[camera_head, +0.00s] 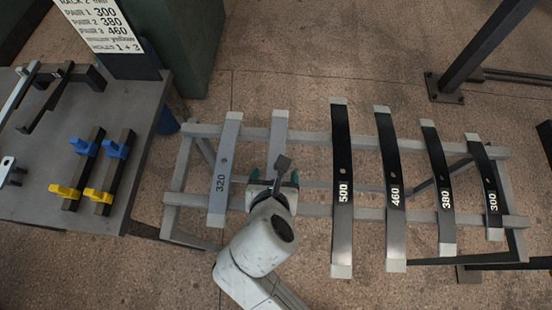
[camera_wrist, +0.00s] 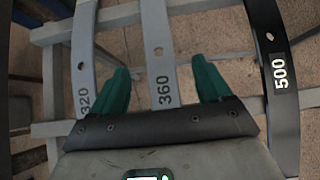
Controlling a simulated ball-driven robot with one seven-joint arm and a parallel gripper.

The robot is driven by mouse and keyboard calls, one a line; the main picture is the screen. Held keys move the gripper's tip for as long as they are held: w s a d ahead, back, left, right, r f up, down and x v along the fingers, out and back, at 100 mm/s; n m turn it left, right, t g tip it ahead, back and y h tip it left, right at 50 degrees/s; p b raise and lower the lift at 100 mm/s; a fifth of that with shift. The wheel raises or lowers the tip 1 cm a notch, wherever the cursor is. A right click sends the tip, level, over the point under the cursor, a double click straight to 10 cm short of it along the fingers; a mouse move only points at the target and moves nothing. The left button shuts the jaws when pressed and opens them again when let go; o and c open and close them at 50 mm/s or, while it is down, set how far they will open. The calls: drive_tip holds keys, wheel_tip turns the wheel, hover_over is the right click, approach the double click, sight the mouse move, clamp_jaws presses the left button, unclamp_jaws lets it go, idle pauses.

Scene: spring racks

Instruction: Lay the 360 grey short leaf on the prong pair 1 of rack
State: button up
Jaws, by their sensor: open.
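The 360 grey leaf (camera_wrist: 158,30) lies across the rails of a low grey stand, its number readable in the wrist view. In the head view its upper part (camera_head: 280,123) shows, and my gripper and arm hide the rest. My gripper (camera_wrist: 162,76) is open, with one green finger on each side of the 360 leaf and nothing visibly clamped. In the head view my gripper (camera_head: 273,180) is over the leaf's middle. I cannot tell its height above the leaf. Prong pair 1 cannot be picked out clearly.
A grey 320 leaf (camera_head: 221,170) lies to the left, and a black 500 leaf (camera_head: 342,150) to the right. Black 460, 380 and 300 leaves follow. The left table (camera_head: 135,160) bears dark bars with blue and yellow clamps (camera_head: 113,149). A sign (camera_head: 100,25) lists pairs.

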drive_tip(key=x, duration=0.8)
drive_tip(key=shift+w+a+f, duration=0.1)
drive_tip(key=shift+a+f, duration=0.1)
clamp_jaws()
idle(0.5)
drive_tip(key=shift+r, duration=0.15)
